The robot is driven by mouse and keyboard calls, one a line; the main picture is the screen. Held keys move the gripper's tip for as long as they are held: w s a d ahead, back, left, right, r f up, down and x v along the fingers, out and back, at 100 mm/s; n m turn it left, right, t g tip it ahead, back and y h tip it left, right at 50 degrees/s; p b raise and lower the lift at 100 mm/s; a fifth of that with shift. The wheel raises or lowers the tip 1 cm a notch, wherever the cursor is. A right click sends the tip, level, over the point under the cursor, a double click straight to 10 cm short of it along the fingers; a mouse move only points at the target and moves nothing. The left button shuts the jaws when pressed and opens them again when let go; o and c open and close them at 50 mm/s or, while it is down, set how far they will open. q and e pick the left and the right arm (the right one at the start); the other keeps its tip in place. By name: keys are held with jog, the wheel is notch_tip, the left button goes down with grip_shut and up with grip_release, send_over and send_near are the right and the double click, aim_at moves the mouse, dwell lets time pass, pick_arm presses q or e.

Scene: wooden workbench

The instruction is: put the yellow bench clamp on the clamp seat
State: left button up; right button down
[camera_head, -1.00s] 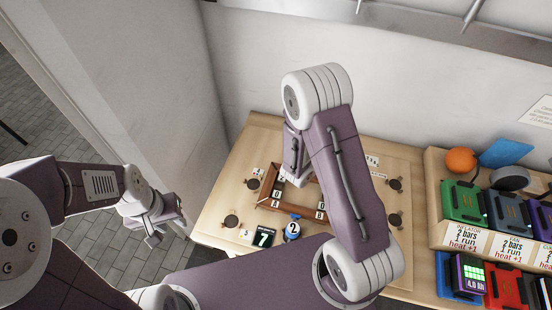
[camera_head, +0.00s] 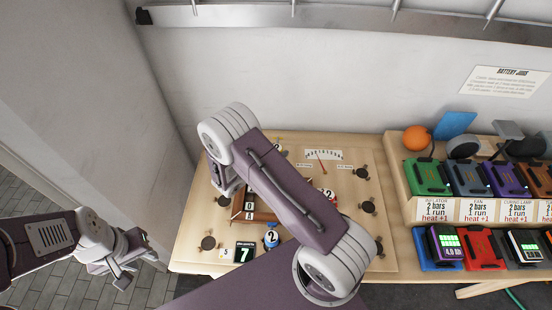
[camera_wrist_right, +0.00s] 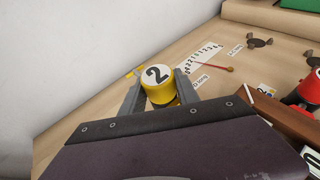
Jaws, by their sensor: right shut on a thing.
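The yellow bench clamp (camera_wrist_right: 161,93), a yellow cylinder with a round white top marked 2, is between the fingers of my right gripper (camera_wrist_right: 158,92) in the right wrist view. The gripper is shut on it, above the wooden board. In the head view my right forearm hides most of this gripper and the clamp. Several dark round fittings sit on the board, one at its right side (camera_head: 362,172) and one at its lower left (camera_head: 208,243); I cannot tell which is the clamp seat. My left gripper (camera_head: 122,272) is open and empty, off the bench at left.
A brown wooden frame (camera_wrist_right: 285,118) lies on the board beside a red piece (camera_wrist_right: 310,92). A dial scale (camera_head: 323,156) is at the board's back. Battery racks (camera_head: 428,210) fill the right.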

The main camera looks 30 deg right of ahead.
jog(key=shift+w+a+f, duration=0.1)
jog(key=shift+f, duration=1.95)
jog(key=shift+f, duration=0.25)
jog(key=c, duration=0.9)
grip_release()
jog(key=shift+r, duration=0.1)
jog(key=shift+r, duration=0.1)
